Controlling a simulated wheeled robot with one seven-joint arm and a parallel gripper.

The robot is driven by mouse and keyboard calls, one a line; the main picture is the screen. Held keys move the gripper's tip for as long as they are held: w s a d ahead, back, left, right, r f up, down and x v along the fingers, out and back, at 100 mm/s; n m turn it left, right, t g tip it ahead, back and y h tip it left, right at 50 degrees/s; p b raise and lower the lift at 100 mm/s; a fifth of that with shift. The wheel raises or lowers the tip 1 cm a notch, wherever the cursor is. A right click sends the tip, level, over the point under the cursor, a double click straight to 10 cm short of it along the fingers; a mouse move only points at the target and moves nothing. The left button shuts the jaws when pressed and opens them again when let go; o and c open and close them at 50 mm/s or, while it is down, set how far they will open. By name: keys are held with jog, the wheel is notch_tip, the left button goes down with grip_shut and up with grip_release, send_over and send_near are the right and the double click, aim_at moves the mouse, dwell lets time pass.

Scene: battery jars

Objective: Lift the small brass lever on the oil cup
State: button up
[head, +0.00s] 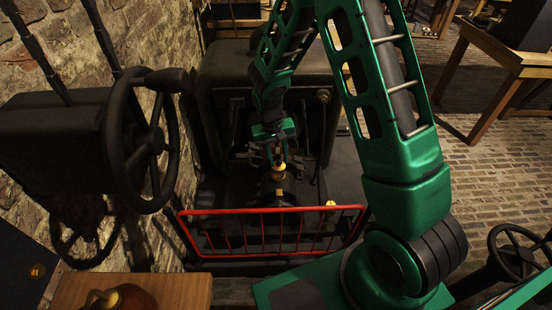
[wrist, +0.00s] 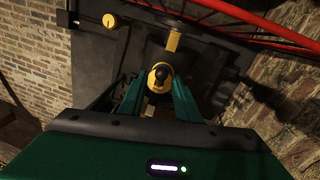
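The oil cup appears to be the brass fitting (head: 279,172) on top of the black machine in the head view. In the wrist view a brass piece (wrist: 153,82) with a dark round knob (wrist: 164,73) stands just beyond and between my finger ends. I cannot clearly make out the small lever on it. My gripper (head: 275,152) is right above the brass fitting. In the wrist view my gripper (wrist: 159,84) has its two green fingers apart, one on each side of the brass piece. I cannot tell whether either finger touches it.
A red railing (head: 272,211) runs along the machine's near side. A black handwheel (head: 143,143) stands at the left by the brick wall. Another brass knob (wrist: 109,20) sits on the machine. A wooden table (head: 500,55) is at the far right; the brick floor is open there.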

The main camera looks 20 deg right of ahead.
jog(key=shift+f, duration=0.1)
jog(key=shift+c, duration=0.6)
grip_shut()
jog(key=shift+w, duration=0.1)
jog(key=shift+w+d+r+g+y, duration=0.15)
jog(key=shift+w+g+y, duration=0.25)
jog(key=shift+g, duration=0.6)
jog(key=shift+w+d+r+g+y, duration=0.15)
jog(key=shift+w+g+y, duration=0.2)
jog(key=shift+g, duration=0.65)
jog(key=shift+o, duration=0.6)
grip_release()
jog(key=shift+w, duration=0.1)
jog(key=v, duration=1)
jog(key=shift+w+r, duration=0.2)
jog(key=shift+r, duration=0.15)
